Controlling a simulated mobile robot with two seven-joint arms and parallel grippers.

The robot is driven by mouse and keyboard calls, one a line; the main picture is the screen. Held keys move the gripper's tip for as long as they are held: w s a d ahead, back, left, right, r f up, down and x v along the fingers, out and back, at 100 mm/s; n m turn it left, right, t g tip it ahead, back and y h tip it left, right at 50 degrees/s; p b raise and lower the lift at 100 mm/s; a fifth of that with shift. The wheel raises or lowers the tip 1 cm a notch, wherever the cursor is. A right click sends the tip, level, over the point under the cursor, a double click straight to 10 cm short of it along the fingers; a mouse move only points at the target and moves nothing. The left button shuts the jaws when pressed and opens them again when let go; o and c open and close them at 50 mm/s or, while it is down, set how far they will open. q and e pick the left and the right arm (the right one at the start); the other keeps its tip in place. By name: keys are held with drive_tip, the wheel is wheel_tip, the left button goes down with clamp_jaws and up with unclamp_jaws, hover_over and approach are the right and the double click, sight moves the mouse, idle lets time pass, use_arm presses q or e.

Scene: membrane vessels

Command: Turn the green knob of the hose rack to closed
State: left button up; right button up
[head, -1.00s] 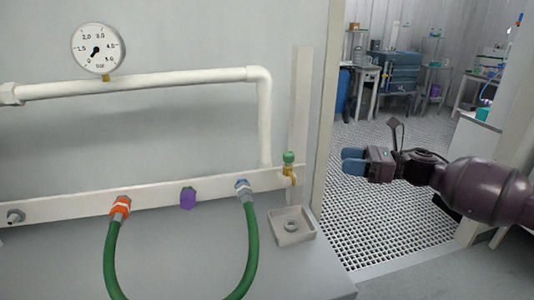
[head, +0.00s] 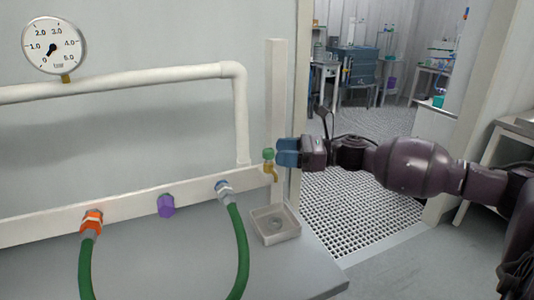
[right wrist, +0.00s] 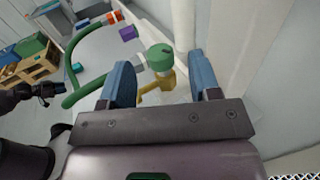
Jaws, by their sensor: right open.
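The green knob (head: 268,154) sits on top of a small brass tap at the right end of the white hose rack rail (head: 130,208). My right gripper (head: 281,152) is just to the right of the knob in the head view, with blue fingers. In the right wrist view the open fingers (right wrist: 160,80) point toward the green knob (right wrist: 160,57), which shows between and beyond their tips. The brass tap body (right wrist: 160,85) shows below the knob, partly between the fingers. I cannot tell whether the fingers touch the knob.
A green hose (head: 240,250) hangs from the rail, with an orange connector (head: 91,222) and a purple cap (head: 166,205) beside it. A small square basin (head: 276,224) stands below the tap. A pressure gauge (head: 53,46) and white pipe are above. A white upright post (head: 277,90) rises behind the tap.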

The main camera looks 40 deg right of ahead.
sight(268, 150)
drive_tip(key=shift+x, duration=2)
drive_tip(key=c, duration=0.9)
